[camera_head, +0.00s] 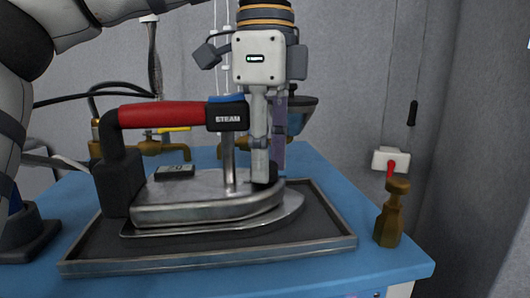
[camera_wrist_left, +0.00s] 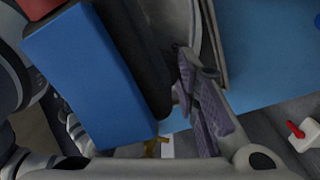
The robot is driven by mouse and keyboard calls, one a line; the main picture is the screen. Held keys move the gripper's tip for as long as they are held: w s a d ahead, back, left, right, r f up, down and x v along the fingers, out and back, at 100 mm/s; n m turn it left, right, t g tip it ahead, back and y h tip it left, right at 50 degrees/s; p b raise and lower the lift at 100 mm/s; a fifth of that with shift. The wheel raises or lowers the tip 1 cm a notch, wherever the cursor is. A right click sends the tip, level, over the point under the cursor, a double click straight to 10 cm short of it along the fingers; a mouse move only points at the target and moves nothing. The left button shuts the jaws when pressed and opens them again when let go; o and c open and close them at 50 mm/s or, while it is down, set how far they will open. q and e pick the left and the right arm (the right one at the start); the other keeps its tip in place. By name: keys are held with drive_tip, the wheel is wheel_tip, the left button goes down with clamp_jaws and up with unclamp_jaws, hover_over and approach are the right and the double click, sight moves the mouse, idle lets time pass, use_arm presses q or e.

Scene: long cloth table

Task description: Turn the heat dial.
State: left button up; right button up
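A steam iron (camera_head: 205,207) with a red handle and a black STEAM block lies in a shallow dark tray (camera_head: 210,259). A small black knob (camera_head: 268,172), which looks like the heat dial, sits on the iron's top near its right end. My left gripper (camera_head: 268,172) points down from above, its grey and purple fingers close together at the knob. The grey finger partly covers it, so I cannot tell whether they grip it. In the left wrist view, a purple finger (camera_wrist_left: 207,105) shows beside a large blue block (camera_wrist_left: 88,75); the dial is not clear there. My right gripper is not in view.
The tray rests on a blue tabletop (camera_head: 372,268). Brass fittings (camera_head: 160,148) and dark hoses are behind the iron. A small dark box (camera_head: 175,172) lies behind the iron's body.

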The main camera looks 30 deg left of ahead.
use_arm(q)
clamp_jaws()
drive_tip(key=shift+s+r+n+p, duration=0.2)
drive_tip(key=shift+r+n+p, duration=0.1)
drive_tip(key=shift+n+p, duration=0.25)
drive_tip(key=shift+w+f+n+p, duration=0.1)
drive_tip(key=shift+n+p, duration=0.2)
drive_tip(key=shift+n, duration=0.35)
drive_tip(key=shift+w+f+n, duration=0.1)
drive_tip(key=shift+f+n, duration=0.05)
drive_tip(key=shift+n, duration=1.55)
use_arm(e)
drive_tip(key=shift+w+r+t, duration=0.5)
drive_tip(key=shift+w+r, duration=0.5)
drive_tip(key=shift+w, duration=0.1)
use_arm(q)
drive_tip(key=o, duration=0.8)
unclamp_jaws()
